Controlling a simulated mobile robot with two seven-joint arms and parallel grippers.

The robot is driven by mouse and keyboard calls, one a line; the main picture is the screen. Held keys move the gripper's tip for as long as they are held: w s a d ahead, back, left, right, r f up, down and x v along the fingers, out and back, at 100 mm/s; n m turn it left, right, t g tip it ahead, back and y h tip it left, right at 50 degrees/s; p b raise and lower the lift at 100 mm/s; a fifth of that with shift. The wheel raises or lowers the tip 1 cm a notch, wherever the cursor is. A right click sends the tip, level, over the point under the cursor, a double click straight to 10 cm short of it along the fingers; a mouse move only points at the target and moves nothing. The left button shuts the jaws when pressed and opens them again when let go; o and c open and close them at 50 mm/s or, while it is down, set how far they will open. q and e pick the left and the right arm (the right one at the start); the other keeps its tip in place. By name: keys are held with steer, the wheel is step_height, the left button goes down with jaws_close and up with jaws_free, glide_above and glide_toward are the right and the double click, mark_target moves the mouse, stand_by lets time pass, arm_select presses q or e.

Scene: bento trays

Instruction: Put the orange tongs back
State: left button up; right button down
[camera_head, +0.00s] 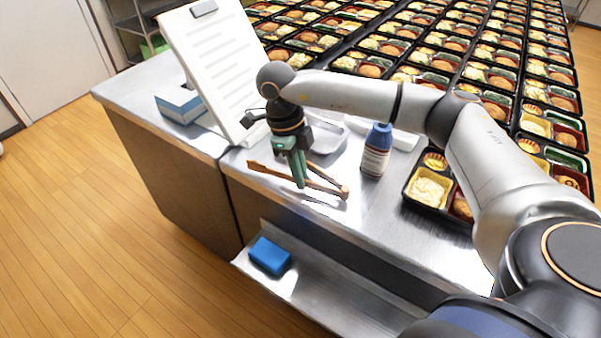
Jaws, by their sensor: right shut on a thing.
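The orange-brown tongs (326,185) are at the front edge of the steel counter, lying roughly left to right. My right gripper (298,178) comes down over them from above, with its greenish fingers shut on them near the middle. The fingers hide part of the tongs. I cannot tell whether the tongs touch the counter or hang just above it. My left gripper is not in view.
A metal tray (327,142) lies behind the gripper. A blue-capped bottle (376,152) stands to its right, and a clipboard (222,75) and tissue box (180,104) to its left. Bento trays (428,188) fill the right and back. A blue sponge (269,256) sits on the lower shelf.

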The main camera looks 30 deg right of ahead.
steer(key=shift+f+b, duration=0.3)
steer(key=shift+f, duration=0.25)
steer(key=c, duration=0.9)
jaws_free()
